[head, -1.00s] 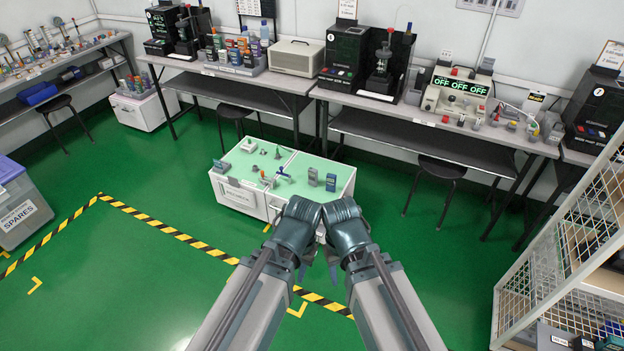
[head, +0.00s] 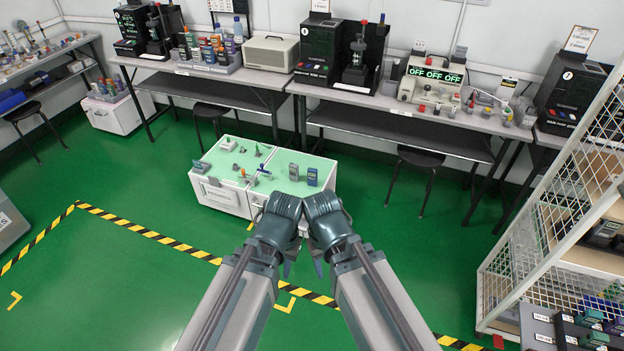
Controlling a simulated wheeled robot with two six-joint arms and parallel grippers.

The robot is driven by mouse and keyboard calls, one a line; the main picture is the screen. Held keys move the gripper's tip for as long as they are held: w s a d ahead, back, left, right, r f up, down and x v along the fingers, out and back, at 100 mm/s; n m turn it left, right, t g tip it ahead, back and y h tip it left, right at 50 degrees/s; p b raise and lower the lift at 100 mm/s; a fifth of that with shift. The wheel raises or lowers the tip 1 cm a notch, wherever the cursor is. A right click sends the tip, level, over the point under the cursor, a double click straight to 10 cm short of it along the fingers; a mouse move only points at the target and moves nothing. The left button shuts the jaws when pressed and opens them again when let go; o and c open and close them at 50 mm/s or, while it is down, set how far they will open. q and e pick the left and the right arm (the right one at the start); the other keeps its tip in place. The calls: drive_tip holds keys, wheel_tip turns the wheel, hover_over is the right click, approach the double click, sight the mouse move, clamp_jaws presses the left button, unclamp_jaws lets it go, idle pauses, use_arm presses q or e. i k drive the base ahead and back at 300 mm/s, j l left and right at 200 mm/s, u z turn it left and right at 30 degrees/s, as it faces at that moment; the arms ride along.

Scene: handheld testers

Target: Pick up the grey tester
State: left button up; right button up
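A small upright grey tester (head: 293,171) stands on the light green top of a low white cabinet, and a bluer tester (head: 312,176) stands just right of it. My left gripper (head: 287,268) and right gripper (head: 318,266) are in front of the cabinet in the picture, side by side and apart from the testers. Their fingers point down and are small and partly hidden by the wrists, so I cannot tell whether they are open or shut. I see nothing held in them.
The low cabinet (head: 222,196) also bears several small parts. Behind it are long benches (head: 440,119) with machines and black stools (head: 420,158). A wire-mesh shelf (head: 545,210) stands at the right, with a grey tray of small devices (head: 540,327) below. Green floor is open at the left.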

sight(294, 168)
drive_tip(key=i+j+z, duration=0.35)
drive_tip(key=i, duration=0.45)
drive_tip(key=i+j+z, duration=0.35)
drive_tip(key=i+j, duration=0.35)
